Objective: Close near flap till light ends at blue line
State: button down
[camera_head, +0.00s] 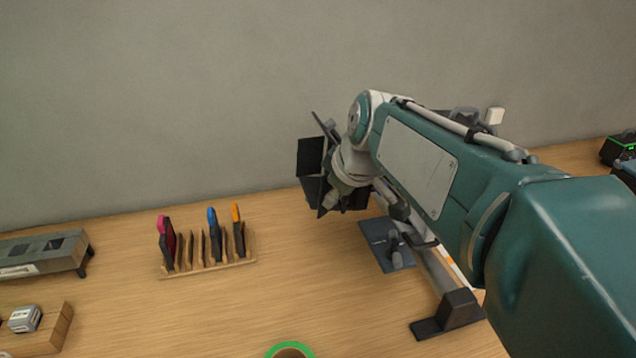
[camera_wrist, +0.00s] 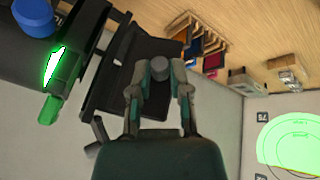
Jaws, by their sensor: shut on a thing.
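The lamp's black flaps (camera_head: 311,157) show left of my arm's end in the head view, and my arm hides much of the lamp. In the wrist view a dark flap (camera_wrist: 152,48) spreads behind my fingers. My gripper (camera_wrist: 158,80) is shut on a grey round knob (camera_wrist: 157,70) at this flap, one finger on each side. In the wrist view a bright green light patch (camera_wrist: 290,148) lies on a round marked target at the right edge, partly cut off. I cannot make out a blue line there. The head view hides my fingertips.
A wooden rack (camera_head: 210,268) with coloured pieces stands left on the table. A grey bar unit (camera_head: 40,255) stands at the far left. A green ring (camera_head: 289,350) lies at the front. A dark plate (camera_head: 378,238) lies below the lamp. The table's middle is clear.

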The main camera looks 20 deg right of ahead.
jog(key=shift+s+d+f+n+y, duration=0.2)
jog(key=shift+d+n+y, duration=0.2)
jog(key=shift+n, duration=0.6)
jog(key=c, duration=0.6)
grip_release()
jog(key=shift+r, duration=0.1)
jog(key=v, duration=1.2)
jog(key=shift+w, duration=0.2)
